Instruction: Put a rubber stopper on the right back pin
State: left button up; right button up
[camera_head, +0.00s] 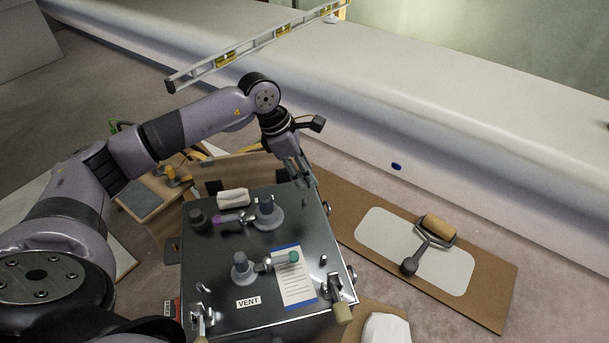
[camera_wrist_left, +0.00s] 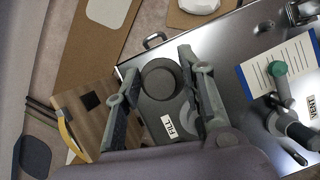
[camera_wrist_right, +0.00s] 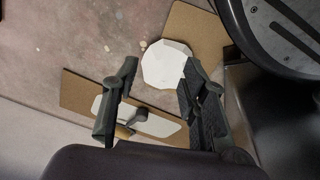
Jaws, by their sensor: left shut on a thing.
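My left gripper (camera_head: 312,184) hangs over the back right corner of a shiny metal tank (camera_head: 215,290). In the left wrist view, its fingers are closed on a dark grey round rubber stopper (camera_wrist_left: 160,78). A FILL label (camera_wrist_left: 168,126) shows below the stopper. The right back pin is not clearly visible; gripper and stopper cover that corner. A dark round knob-like piece (camera_head: 197,217) sits at the tank's back left. A small dark pin (camera_head: 323,260) stands near its right edge. My right gripper (camera_wrist_right: 153,100) is open and empty, away from the tank.
Latches stand at the front corners. A roller (camera_head: 438,229) lies on a board to the right.

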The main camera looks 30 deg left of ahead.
pick_arm(q)
jog(key=shift+f, duration=0.3)
notch_tip(320, 180, down, 5)
jog(key=b, duration=0.3)
jog(key=shift+r, duration=0.2)
pick_arm(e)
notch_tip(320, 180, up, 12)
jog(key=w, duration=0.1)
jog(key=shift+w+f+t, duration=0.15)
jog(key=shift+t, duration=0.15)
pick_arm(q)
jog(key=shift+f, duration=0.1)
pick_arm(e)
jog(key=shift+r, duration=0.25)
jog(key=shift+r, duration=0.1)
jog(key=shift+r, duration=0.25)
pick_arm(q)
jog(key=shift+f+b, duration=0.15)
jog(key=shift+b, duration=0.2)
pick_arm(e)
jog(key=shift+f, duration=0.1)
